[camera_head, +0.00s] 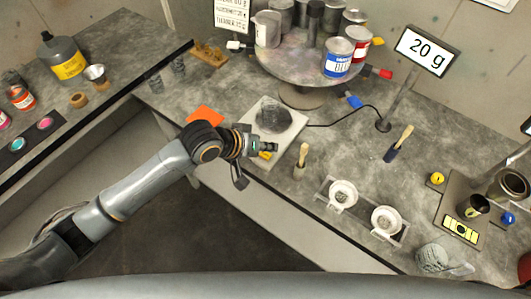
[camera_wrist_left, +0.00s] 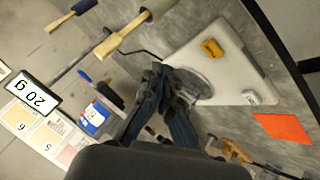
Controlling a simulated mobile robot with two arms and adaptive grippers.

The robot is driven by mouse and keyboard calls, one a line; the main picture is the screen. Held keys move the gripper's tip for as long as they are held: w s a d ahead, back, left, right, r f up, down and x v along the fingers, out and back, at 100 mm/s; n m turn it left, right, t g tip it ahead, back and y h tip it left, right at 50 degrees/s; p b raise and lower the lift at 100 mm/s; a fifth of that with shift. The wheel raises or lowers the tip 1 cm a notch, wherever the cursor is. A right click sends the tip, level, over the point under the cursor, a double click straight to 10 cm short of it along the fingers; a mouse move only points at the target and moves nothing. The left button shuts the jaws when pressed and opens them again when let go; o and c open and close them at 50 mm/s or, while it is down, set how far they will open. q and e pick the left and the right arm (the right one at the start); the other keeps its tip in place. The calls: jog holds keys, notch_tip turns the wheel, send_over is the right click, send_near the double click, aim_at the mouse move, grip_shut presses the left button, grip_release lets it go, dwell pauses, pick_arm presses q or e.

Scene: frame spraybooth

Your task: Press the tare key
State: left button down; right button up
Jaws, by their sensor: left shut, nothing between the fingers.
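A white scale (camera_head: 290,132) with a dark round pan (camera_head: 272,117) sits near the bench's front edge. In the left wrist view the scale (camera_wrist_left: 232,65) shows a yellow key (camera_wrist_left: 212,48) and a pale grey key (camera_wrist_left: 250,97) along one side. I cannot read a label on either. The yellow key (camera_head: 265,155) shows partly below my gripper in the head view. My left gripper (camera_head: 272,147) is shut and empty, above the scale's front part. In the wrist view its fingertips (camera_wrist_left: 160,72) overlap the pan's edge. My right gripper is out of view.
A display (camera_head: 427,52) reads 20 g, cabled to the scale. A turntable (camera_head: 295,70) with several cans stands behind it. A wooden-handled brush (camera_head: 301,160) stands right of the scale, near a rack with white cups (camera_head: 343,194). An orange sheet (camera_head: 205,115) lies to the left.

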pick_arm(q)
jog(key=shift+n, duration=0.7)
jog(key=w, duration=0.1)
jog(key=w+a, duration=0.1)
jog(key=w, duration=0.1)
jog(key=w+r, duration=0.1)
jog(key=shift+w+a, duration=0.35)
jog(key=shift+w, duration=0.05)
jog(key=shift+f, duration=0.15)
jog(key=b, duration=0.8)
send_over(263, 156)
notch_tip(263, 156, down, 7)
jog(key=shift+r, duration=0.1)
jog(key=shift+f, duration=0.85)
jog(key=shift+f, duration=0.2)
jog(key=shift+f, duration=0.2)
